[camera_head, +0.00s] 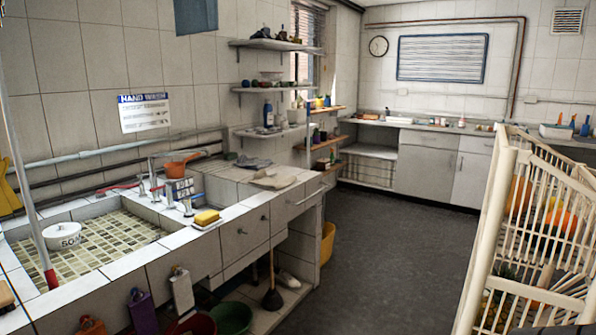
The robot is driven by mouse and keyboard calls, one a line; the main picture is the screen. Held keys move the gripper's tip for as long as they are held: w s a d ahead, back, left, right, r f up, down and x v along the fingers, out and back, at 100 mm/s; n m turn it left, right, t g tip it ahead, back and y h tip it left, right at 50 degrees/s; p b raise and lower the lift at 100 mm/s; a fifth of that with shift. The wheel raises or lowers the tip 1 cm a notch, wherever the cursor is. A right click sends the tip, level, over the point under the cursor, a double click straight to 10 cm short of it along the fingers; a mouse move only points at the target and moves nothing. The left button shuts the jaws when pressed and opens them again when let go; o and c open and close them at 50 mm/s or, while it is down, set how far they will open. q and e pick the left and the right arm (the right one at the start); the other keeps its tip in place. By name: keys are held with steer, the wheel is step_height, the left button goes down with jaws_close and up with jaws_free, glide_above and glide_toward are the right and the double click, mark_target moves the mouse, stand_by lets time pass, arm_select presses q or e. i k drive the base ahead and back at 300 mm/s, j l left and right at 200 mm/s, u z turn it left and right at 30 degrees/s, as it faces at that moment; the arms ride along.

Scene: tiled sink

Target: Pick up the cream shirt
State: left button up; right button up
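A cream cloth (274,178), which looks like the folded cream shirt, lies flat on the tiled counter (232,185) beyond the sink. A grey cloth (253,162) lies just behind it. Neither of my grippers is in view, and nothing is seen touching the cream cloth.
A tiled sink (95,240) with a white bowl (62,235) is at the left. A yellow sponge (206,217) and an orange pan (180,166) are near the taps. A cream slatted rack (490,230) stands at the right. The dark floor (385,240) between is clear.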

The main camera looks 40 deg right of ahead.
mark_target(274, 181)
steer(key=z, duration=1.2)
